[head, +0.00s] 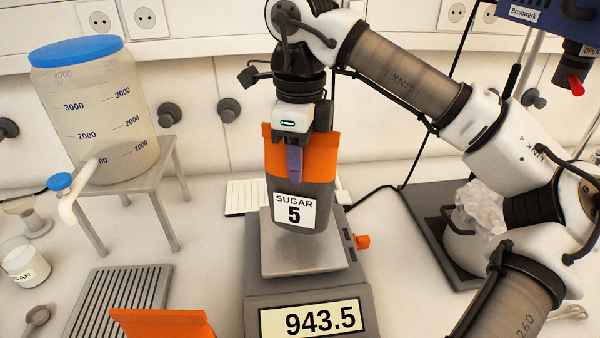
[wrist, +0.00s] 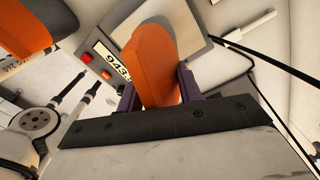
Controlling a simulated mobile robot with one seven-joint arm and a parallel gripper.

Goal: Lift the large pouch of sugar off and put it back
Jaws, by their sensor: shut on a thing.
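The large sugar pouch (head: 302,206) is grey with an orange top and a white label reading "SUGAR 5". It is upright over the pan of the scale (head: 310,258); I cannot tell whether its base touches the pan. My gripper (head: 294,158) points down from above and is shut on the pouch's orange top. In the wrist view the orange top (wrist: 150,65) is between the two purple fingers of my gripper (wrist: 158,88). The scale display (head: 310,319) reads 943.5. The lower part of the pouch is hidden in the wrist view.
Another orange-topped item (head: 165,323) stands at the front edge. A blue-lidded dispenser (head: 95,105) on a grey stand is at the left, with a slotted drain tray (head: 118,300) below. A dark tray (head: 420,215) with a pot of white lumps (head: 478,210) is at the right.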

